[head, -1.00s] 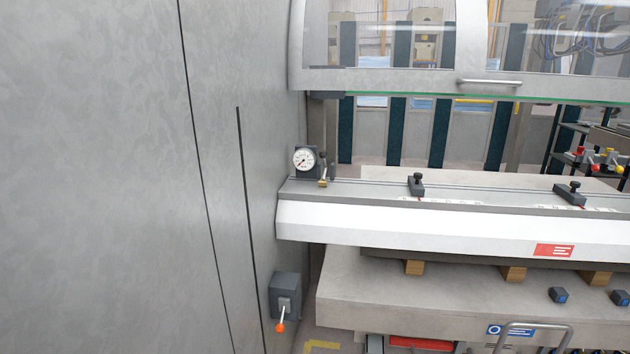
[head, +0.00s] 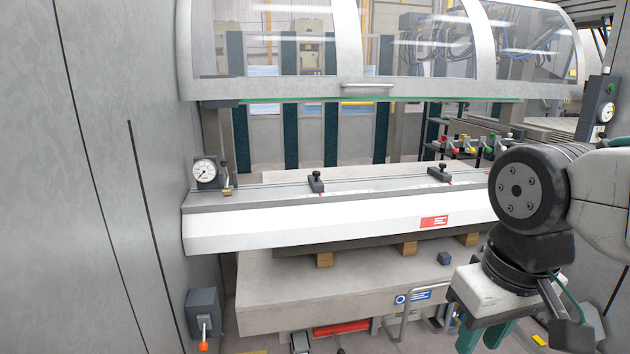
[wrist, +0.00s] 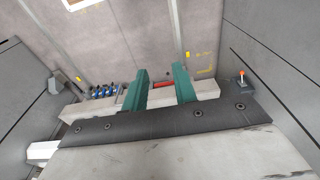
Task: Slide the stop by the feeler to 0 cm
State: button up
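Two dark stops with knobs sit on the rail (head: 270,192) of the white beam. The left stop (head: 316,182) is nearer the round dial gauge (head: 204,171) and its brass-tipped piece (head: 227,191), likely the feeler; a gap separates them. The other stop (head: 439,174) is farther right. White scale strips show beside the stops; their numbers are too small to read. My gripper (head: 482,338) is low at the right, in front of the beam and away from both stops, partly cut off. In the wrist view my gripper (wrist: 160,72) has its two green fingers apart, with nothing between them.
A clear guard (head: 367,88) hangs above the beam. A grey wall panel (head: 100,200) closes off the left. A box with an orange-tipped lever (head: 203,313) is below the gauge. A second gauge (head: 606,112) is at the far right. The space before the left stop is clear.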

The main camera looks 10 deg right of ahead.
aim_at(317, 186)
jog(key=i, duration=1.25)
